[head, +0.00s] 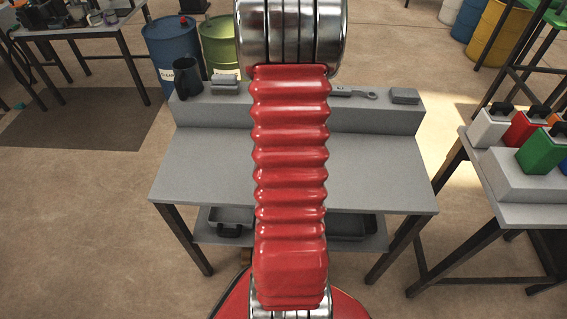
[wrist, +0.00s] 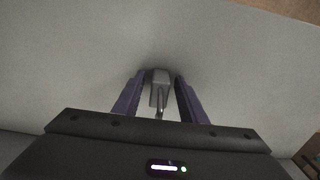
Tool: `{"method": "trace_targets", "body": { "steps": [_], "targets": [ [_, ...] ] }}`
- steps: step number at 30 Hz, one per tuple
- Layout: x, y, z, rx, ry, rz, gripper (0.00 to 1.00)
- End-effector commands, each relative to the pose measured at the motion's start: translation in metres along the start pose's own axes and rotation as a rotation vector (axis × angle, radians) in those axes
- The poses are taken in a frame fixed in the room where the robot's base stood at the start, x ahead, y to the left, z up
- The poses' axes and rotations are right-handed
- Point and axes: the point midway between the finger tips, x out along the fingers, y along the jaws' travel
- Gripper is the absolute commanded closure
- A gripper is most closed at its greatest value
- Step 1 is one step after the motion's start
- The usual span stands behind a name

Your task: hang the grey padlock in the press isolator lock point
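In the wrist view, my gripper (wrist: 160,82) has two purple fingers, one on each side of a small grey block with a thin metal loop, which looks like the grey padlock (wrist: 159,88). The padlock lies between the fingertips, with its loop toward the gripper's palm. Light strips show beside its lower part; contact at the tips is unclear. A plain grey surface (wrist: 80,60) lies beyond the fingers. In the head view my red ribbed arm covers the middle, and the gripper and padlock are hidden. I cannot make out the isolator lock point in either view.
In the head view a grey bench (head: 205,165) has a raised back ledge (head: 225,115) holding a dark mug (head: 188,80), a spanner-like tool (head: 358,93) and small blocks. Trays sit on its lower shelf. A right-hand table (head: 530,213) carries coloured containers. Bare floor separates the tables.

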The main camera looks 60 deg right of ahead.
Motion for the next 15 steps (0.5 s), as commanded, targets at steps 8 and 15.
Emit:
{"method": "trace_targets", "body": {
  "steps": [8,15],
  "targets": [
    [-0.005,0.000,0.000,0.000,0.001,0.000,0.62],
    [-0.032,0.000,-0.001,0.000,0.004,0.000,0.62]
  ]
}}
